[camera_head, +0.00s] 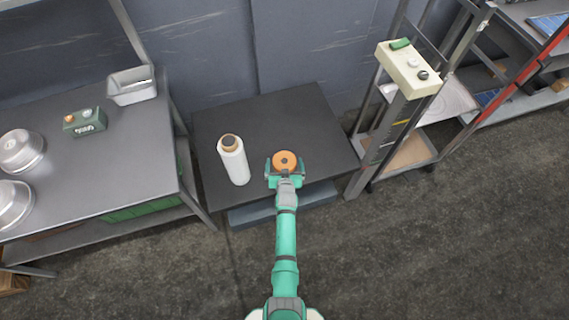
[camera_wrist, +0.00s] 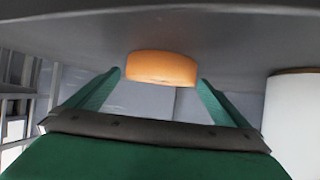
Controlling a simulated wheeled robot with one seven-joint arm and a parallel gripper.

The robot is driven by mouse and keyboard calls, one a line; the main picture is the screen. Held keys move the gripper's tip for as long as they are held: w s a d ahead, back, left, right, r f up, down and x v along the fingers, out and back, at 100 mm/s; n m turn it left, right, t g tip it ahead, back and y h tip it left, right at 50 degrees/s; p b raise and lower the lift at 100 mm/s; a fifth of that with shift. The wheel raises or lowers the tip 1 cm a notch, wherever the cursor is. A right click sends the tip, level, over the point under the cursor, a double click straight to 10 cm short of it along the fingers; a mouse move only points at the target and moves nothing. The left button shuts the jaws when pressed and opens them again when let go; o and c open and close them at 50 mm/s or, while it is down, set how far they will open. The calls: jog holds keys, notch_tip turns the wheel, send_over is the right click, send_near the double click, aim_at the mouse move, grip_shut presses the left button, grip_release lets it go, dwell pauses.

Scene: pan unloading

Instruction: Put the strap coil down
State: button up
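The strap coil (camera_head: 285,160) is a short orange disc with a dark centre, near the front of the dark table (camera_head: 285,105). My gripper (camera_head: 285,168) reaches it from the front, with one green finger on each side. In the wrist view the coil (camera_wrist: 162,68) sits between the fingertips of my gripper (camera_wrist: 161,78). The fingers are set wide, about the coil's width, and appear to press on its sides. The coil is at or very close to the tabletop (camera_wrist: 230,35); I cannot tell whether it touches.
A white wrapped roll (camera_head: 234,160) stands upright left of the coil; it also shows in the wrist view (camera_wrist: 293,125). A grey workbench (camera_head: 125,160) with metal pans is at the left. A rack with a control box (camera_head: 408,70) is at the right. The table's back is clear.

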jog(key=shift+r, duration=0.1)
jog(key=v, duration=1.1)
jog(key=shift+s, duration=0.2)
jog(key=s+r+t, duration=0.1)
jog(key=s+r, duration=0.3)
jog(key=s, duration=0.7)
jog(key=s+r, duration=0.4)
jog(key=s, duration=0.7)
jog(key=s+r+t, duration=0.2)
jog(key=s+r, duration=1.3)
jog(key=r, duration=0.4)
jog(key=shift+r, duration=0.15)
